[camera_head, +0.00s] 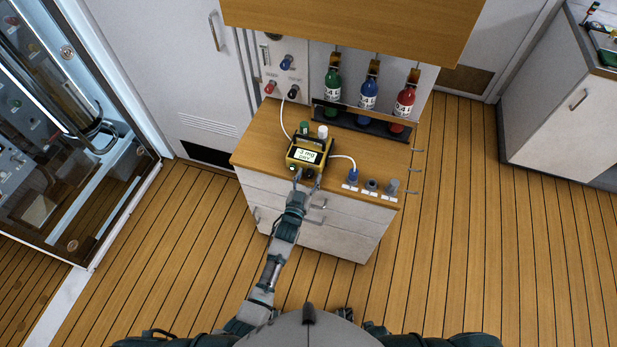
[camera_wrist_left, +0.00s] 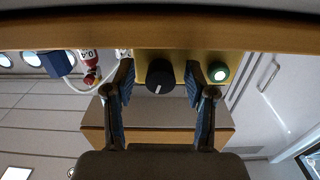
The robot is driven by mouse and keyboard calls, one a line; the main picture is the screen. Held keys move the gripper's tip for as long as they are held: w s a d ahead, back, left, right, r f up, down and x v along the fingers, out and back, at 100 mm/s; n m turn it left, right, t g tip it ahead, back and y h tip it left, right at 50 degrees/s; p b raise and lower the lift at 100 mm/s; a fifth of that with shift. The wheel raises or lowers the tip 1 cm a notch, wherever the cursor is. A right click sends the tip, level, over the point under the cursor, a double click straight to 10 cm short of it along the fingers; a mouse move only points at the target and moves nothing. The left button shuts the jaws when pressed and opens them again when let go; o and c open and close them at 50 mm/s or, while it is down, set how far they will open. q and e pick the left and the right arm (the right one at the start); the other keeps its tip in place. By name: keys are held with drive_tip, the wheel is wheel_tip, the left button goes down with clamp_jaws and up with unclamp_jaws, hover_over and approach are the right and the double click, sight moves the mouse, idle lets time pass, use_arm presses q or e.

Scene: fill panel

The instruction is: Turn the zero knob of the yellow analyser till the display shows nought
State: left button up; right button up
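The yellow analyser (camera_head: 291,160) stands near the front edge of the wooden counter. Its lit display (camera_head: 305,156) seems to show a 3 above smaller text, too small to read surely. My left gripper (camera_head: 307,184) is at the analyser's front. Its open fingers (camera_wrist_left: 160,84) stand either side of the knob, with a visible gap on each side. My right gripper is not in view.
Green (camera_head: 332,88), blue (camera_head: 369,95) and red (camera_head: 404,103) bottles stand in a rack behind. A white hose runs from the analyser to a blue fitting (camera_head: 353,175) on the counter's right. Drawers (camera_head: 325,222) lie below the counter edge. A glass-fronted cabinet (camera_head: 60,110) stands left.

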use_arm(q)
drive_tip(key=v, duration=1.2)
